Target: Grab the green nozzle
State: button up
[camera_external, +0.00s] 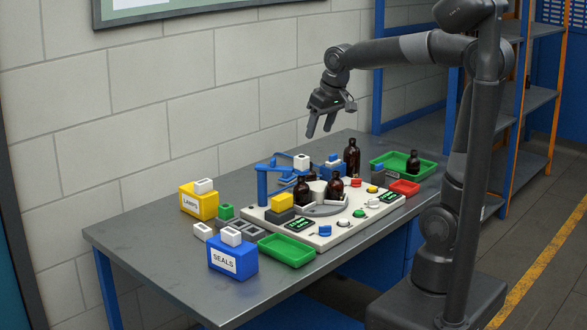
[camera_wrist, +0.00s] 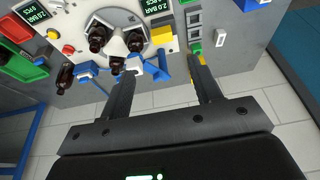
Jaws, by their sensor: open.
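A small green block-like piece (camera_external: 225,212), which looks like the green nozzle, sits among grey and white blocks on the left part of the table. In the wrist view a green piece (camera_wrist: 197,48) shows just past the right fingertip. A round green button (camera_external: 359,213) is on the white panel. My gripper (camera_external: 320,130) is open and empty, pointing down high above the back of the table, up and to the right of the green piece. In the wrist view my gripper (camera_wrist: 163,68) has its two fingers wide apart with nothing between them.
The white panel (camera_external: 325,240) carries amber bottles (camera_external: 302,191) and a blue frame (camera_external: 262,183). A yellow box (camera_external: 196,203), a blue box (camera_external: 232,262) and a green tray (camera_external: 287,250) crowd round the green piece. The table's left end (camera_external: 130,240) is bare.

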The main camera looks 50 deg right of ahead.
jog(key=w+a+f+g, duration=0.1)
jog(key=w+a+f, duration=0.15)
jog(key=w, duration=0.55)
jog(key=w+a+f+g, duration=0.1)
jog(key=w+a+f, duration=0.15)
jog(key=w, duration=0.55)
jog(key=g, duration=0.2)
send_over(226, 206)
notch_tip(226, 206, down, 14)
jog(key=shift+w+a+f, duration=0.2)
jog(key=shift+w, duration=0.1)
notch_tip(226, 206, down, 5)
jog(key=shift+f, duration=0.15)
jog(key=shift+s+d+f, duration=0.1)
jog(key=shift+s+f, duration=0.05)
jog(key=shift+f, duration=1.2)
jog(key=shift+s+d+f, duration=0.1)
jog(key=shift+f, duration=1.25)
jog(key=shift+c, duration=0.2)
jog(key=c, duration=1)
